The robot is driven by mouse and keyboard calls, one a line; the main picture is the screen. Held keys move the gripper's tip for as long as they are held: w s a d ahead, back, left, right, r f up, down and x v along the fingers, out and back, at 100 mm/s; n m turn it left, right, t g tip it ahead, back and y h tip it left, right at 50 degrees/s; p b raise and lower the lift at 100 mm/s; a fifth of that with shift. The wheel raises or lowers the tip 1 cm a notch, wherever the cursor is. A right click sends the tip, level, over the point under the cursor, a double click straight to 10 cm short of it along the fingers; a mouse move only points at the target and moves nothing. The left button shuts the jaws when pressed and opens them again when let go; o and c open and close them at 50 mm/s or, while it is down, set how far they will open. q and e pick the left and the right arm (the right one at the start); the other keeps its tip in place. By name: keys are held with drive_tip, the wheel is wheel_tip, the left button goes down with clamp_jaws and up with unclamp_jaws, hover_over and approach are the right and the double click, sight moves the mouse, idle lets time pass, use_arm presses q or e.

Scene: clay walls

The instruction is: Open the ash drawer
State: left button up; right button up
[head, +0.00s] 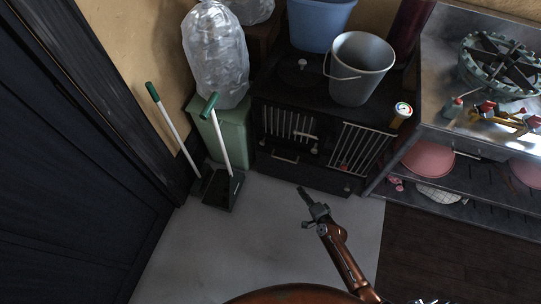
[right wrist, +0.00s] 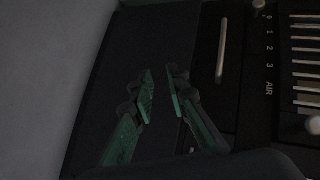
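The ash drawer is in the low front of the black stove in the head view, with a pale bar handle (head: 285,157). Its front looks flush with the stove, though it is dark there. In the right wrist view the same handle (right wrist: 221,50) stands upright in the picture, to the upper right of the fingers. My right gripper (head: 305,193) is over the floor in front of the stove, apart from the handle. In the right wrist view its fingertips (right wrist: 162,78) have a narrow gap with nothing between them. My left gripper is not in view.
The black stove (head: 275,90) carries a grey bucket (head: 360,75) and a blue tub (head: 318,25). A dustpan (head: 222,190) and a green bin (head: 228,135) stand to its left. A metal shelf table (head: 450,140) is to the right. The grey floor (head: 270,235) in front is clear.

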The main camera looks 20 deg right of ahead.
sight(284, 159)
drive_tip(key=w+a+r+m+t+b, duration=0.1)
drive_tip(key=w+r, duration=0.1)
drive_tip(key=w, duration=0.3)
drive_tip(key=w+a+r+m+t+b, duration=0.1)
drive_tip(key=w+r+b, duration=0.1)
drive_tip(key=w, duration=0.3)
drive_tip(key=w+a+r+m+b, duration=0.1)
drive_tip(key=w+a+b, duration=0.1)
drive_tip(key=w, duration=0.4)
drive_tip(key=shift+w+r+m+t+y, duration=0.1)
drive_tip(key=shift+r+m+t+y, duration=0.2)
drive_tip(key=shift+r+m+t, duration=0.1)
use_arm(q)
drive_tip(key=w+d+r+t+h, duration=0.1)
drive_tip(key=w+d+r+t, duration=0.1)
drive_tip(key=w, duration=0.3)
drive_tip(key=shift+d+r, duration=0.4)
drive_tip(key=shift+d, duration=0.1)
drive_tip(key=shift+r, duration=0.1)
use_arm(e)
drive_tip(key=shift+c, duration=0.4)
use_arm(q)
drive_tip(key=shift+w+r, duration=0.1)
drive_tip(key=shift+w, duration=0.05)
use_arm(e)
clamp_jaws()
drive_tip(key=shift+w+r, duration=0.1)
